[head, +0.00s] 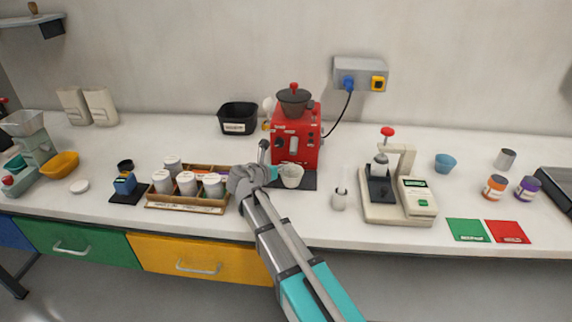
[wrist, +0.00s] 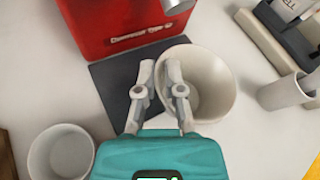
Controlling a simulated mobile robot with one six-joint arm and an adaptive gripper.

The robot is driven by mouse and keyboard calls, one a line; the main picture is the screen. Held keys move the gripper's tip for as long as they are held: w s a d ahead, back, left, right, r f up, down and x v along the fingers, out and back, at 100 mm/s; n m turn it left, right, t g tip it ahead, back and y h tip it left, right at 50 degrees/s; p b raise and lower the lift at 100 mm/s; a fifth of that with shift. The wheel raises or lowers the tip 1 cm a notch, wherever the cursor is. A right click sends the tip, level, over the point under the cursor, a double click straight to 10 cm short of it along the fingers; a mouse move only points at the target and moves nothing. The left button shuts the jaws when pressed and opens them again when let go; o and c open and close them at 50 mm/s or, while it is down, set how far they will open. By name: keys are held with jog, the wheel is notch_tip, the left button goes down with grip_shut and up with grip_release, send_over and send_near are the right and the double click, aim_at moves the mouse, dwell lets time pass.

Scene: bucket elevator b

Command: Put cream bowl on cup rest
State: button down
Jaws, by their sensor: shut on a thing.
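The cream bowl (head: 291,176) is in front of the red machine in the head view. It fills the upper middle of the wrist view (wrist: 210,85). My gripper (wrist: 157,72) is shut on its left rim, one finger inside and one outside. The dark flat pad (head: 306,183), seemingly the cup rest, lies before the red machine; it also shows in the wrist view (wrist: 112,85). The bowl overlaps the pad's right part in the wrist view. I cannot tell whether it touches the pad. The bowl looks empty.
The red machine (head: 294,140) stands right behind the pad. A wooden rack (head: 190,200) with several white jars is left of my gripper. A small white pot (head: 339,200) and a beige press-like device (head: 398,202) stand to the right. A black bin (head: 237,119) is behind.

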jog(key=shift+w, duration=0.6)
jog(key=w, duration=0.3)
jog(key=shift+w, duration=0.4)
jog(key=shift+s+d+f+b, duration=0.1)
jog(key=shift+s+f+b, duration=0.15)
jog(key=shift+f+b, duration=0.35)
jog(key=shift+f, duration=0.2)
jog(key=c, duration=0.8)
grip_release()
jog(key=shift+o, duration=0.2)
